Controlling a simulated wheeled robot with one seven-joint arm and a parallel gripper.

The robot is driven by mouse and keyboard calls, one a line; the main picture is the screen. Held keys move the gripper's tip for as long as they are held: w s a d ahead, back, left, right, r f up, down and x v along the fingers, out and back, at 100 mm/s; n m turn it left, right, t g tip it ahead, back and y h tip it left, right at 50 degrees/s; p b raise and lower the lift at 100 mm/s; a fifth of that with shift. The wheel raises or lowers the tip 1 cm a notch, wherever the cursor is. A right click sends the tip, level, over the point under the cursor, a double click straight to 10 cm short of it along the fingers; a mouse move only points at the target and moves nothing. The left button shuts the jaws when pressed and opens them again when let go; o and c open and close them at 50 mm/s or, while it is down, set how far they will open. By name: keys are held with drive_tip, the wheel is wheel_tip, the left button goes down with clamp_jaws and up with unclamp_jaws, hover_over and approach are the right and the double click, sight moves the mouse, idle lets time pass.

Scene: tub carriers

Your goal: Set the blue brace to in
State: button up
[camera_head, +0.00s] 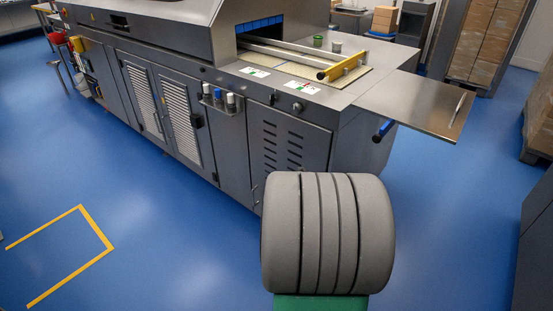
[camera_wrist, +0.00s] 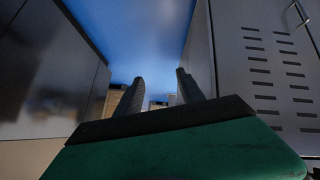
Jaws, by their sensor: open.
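The blue brace (camera_head: 382,131) is a short blue bar below the flat metal leaf (camera_head: 425,100) at the right end of the grey machine. Its near end sticks out past the leaf's front edge; its far part is hidden under the leaf. I cannot make the brace out in the wrist view. My gripper (camera_wrist: 160,90) shows in the wrist view with its two dark fingers apart and nothing between them. The head view does not show my gripper; only my grey arm link and a green part show there, in front of the machine.
The machine (camera_head: 290,145) has a vented cabinet door, also at right in the wrist view (camera_wrist: 270,75). A yellow bar (camera_head: 343,66) lies across its top bed. Stacked boxes (camera_head: 485,45) stand behind. Blue floor (camera_head: 180,235) is clear at left; a dark unit (camera_head: 535,240) stands at right.

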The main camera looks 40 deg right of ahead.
drive_tip(key=w+a+r+n+t+y+p, duration=0.2)
drive_tip(key=w+a+r+n+t+p, duration=0.2)
drive_tip(key=w+a+r, duration=1)
wheel_tip(320, 180, up, 4)
drive_tip(key=shift+a+f+t+p, duration=0.25)
drive_tip(key=shift+t+p, duration=0.25)
drive_tip(key=shift+t, duration=0.3)
